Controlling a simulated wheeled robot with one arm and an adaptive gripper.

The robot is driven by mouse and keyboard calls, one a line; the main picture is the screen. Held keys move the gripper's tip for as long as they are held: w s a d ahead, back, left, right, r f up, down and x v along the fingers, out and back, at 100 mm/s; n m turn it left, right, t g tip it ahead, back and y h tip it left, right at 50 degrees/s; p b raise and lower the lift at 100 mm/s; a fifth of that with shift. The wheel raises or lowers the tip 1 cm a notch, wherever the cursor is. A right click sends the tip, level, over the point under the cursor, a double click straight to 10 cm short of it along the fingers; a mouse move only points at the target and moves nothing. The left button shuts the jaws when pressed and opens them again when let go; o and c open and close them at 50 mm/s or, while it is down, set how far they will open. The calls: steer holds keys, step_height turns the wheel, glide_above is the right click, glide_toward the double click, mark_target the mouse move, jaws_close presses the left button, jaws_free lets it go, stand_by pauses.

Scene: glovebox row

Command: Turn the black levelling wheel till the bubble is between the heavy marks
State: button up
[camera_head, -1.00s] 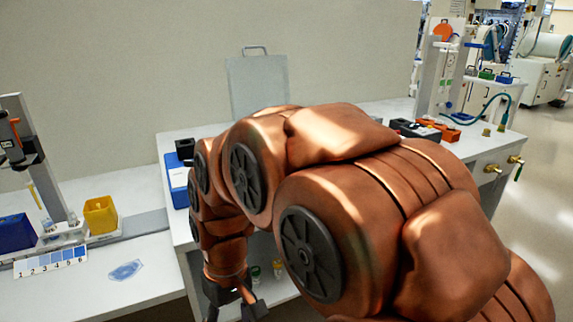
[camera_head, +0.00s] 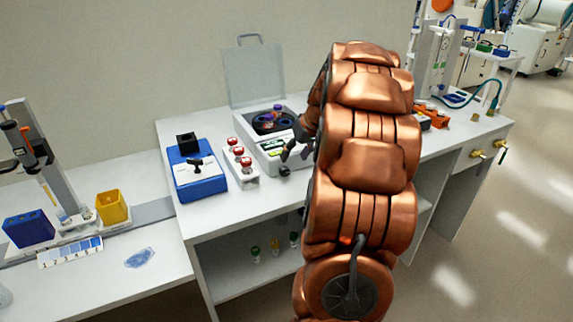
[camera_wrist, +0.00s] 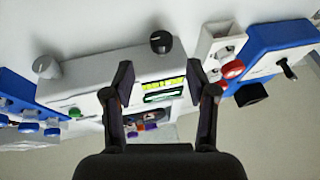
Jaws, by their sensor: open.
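A white benchtop machine with an open top (camera_head: 248,137) stands on the bench. A black wheel (camera_wrist: 161,42) stands out from its front, and shows in the head view as a small dark knob (camera_head: 284,171). A yellow-green strip with dark marks (camera_wrist: 172,84), seemingly the level vial, lies close to the wheel; its bubble is too small to make out. My gripper (camera_head: 293,153) is open and empty over the machine's front. In the wrist view the open fingers (camera_wrist: 160,68) straddle the strip, with the wheel beyond the tips, apart from them.
A grey knob (camera_wrist: 47,67) sits at the machine's other corner. Left of the machine stand a white block with several red-topped knobs (camera_head: 232,155) and a blue box with a black T-handle (camera_head: 203,184). The machine's raised lid (camera_head: 240,75) stands behind.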

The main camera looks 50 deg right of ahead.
mark_target(287, 169)
steer(key=p+x, duration=0.1)
steer(key=x, duration=0.6)
steer(key=shift+f, duration=0.25)
jaws_close()
stand_by(0.3)
